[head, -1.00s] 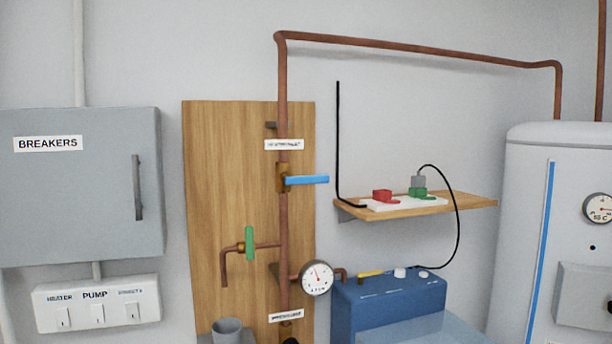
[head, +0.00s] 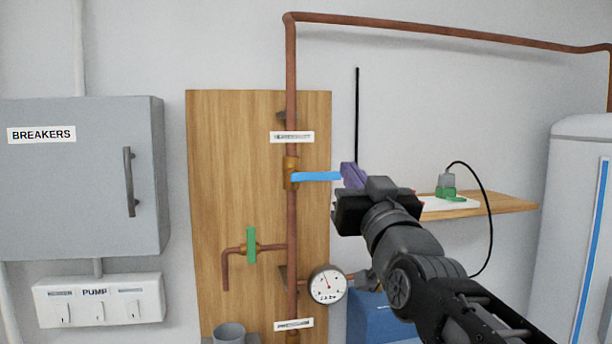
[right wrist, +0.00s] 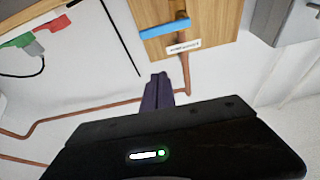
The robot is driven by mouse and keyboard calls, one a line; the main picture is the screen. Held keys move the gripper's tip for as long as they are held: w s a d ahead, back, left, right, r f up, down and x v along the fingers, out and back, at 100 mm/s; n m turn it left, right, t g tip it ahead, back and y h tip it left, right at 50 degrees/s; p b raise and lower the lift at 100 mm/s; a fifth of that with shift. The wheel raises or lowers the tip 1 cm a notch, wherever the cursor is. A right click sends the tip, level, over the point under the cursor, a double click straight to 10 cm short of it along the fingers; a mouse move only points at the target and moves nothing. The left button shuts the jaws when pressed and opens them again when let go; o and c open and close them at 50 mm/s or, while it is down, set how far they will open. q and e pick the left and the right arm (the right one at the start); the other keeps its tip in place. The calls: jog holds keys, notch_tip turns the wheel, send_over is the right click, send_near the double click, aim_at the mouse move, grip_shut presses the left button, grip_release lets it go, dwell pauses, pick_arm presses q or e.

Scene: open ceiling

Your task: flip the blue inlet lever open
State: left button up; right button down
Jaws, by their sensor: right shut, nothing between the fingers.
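The blue inlet lever (head: 317,176) sticks out level to the right from a brass valve (head: 291,172) on the vertical copper pipe, crosswise to the pipe. It also shows in the right wrist view (right wrist: 165,29), near the top. My right gripper (head: 350,174) is just right of the lever's free end in the head view, its purple fingers shut and empty. In the right wrist view the fingertips (right wrist: 158,78) point toward the board, with a gap in the picture between them and the lever. My left gripper is not in view.
A wooden board (head: 222,190) carries the pipe, a green lever (head: 251,245) and a pressure gauge (head: 327,284). A shelf (head: 500,207) with a green plug (head: 446,193) is at right, partly behind my arm. A breaker box (head: 75,190) is at left.

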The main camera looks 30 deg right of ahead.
notch_tip(320, 180, up, 4)
jog(key=p, duration=0.5)
send_over(315, 176)
jog(key=s+d, duration=0.2)
jog(key=shift+n, duration=0.3)
jog(key=f, duration=0.4)
jog(key=shift+s+a+f+b, duration=0.1)
jog(key=shift+s+f+b, duration=0.2)
jog(key=shift+s+f, duration=0.05)
